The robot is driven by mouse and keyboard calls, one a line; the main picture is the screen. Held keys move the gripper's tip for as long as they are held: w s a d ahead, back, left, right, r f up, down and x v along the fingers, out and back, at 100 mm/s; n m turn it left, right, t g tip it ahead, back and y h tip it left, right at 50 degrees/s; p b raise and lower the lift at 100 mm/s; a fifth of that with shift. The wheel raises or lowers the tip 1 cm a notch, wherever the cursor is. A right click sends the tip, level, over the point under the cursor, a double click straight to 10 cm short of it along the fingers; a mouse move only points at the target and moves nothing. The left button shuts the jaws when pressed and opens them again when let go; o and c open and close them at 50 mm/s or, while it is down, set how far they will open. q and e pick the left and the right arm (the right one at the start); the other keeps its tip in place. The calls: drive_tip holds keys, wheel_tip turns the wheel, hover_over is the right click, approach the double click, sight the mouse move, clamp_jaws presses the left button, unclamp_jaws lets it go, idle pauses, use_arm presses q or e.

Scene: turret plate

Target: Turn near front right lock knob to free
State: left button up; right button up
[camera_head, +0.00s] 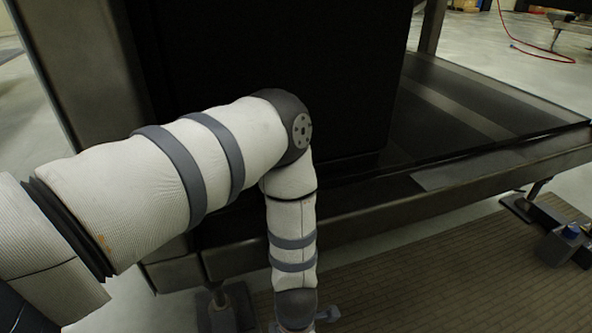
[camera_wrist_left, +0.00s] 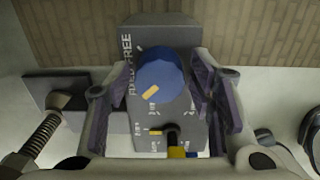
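A round blue knob (camera_wrist_left: 160,74) with a yellow pointer mark sits on a grey block (camera_wrist_left: 160,35) in the left wrist view. The pointer is at the knob's lower left. White lettering on the block reads FREE at the upper left, with partly hidden letters below it. My left gripper (camera_wrist_left: 162,88) is open, with one finger on each side of the knob; I cannot tell whether they touch it. In the head view my left arm reaches down past the platform's front edge, and its gripper is not clearly visible. My right gripper is not in view.
A threaded rod (camera_wrist_left: 40,135) stands left of the block. Slatted flooring (camera_head: 430,285) is open at front right.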

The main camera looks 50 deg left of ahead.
use_arm(q)
drive_tip(key=c, duration=0.7)
drive_tip(key=shift+m, duration=0.3)
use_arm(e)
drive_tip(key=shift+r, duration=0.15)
use_arm(q)
drive_tip(key=shift+r+m+p, duration=0.15)
drive_tip(key=shift+m+p, duration=0.75)
drive_tip(key=shift+m, duration=0.1)
drive_tip(key=m+p, duration=0.1)
drive_tip(key=m, duration=0.2)
drive_tip(key=shift+m, duration=0.3)
drive_tip(key=m+p, duration=0.2)
drive_tip(key=m, duration=0.4)
drive_tip(key=m+p, duration=0.1)
drive_tip(key=m, duration=0.4)
drive_tip(key=shift+m, duration=0.3)
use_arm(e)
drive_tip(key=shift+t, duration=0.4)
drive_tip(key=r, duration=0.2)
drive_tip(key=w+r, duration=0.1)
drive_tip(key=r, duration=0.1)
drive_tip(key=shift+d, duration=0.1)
use_arm(q)
drive_tip(key=shift+m, duration=0.3)
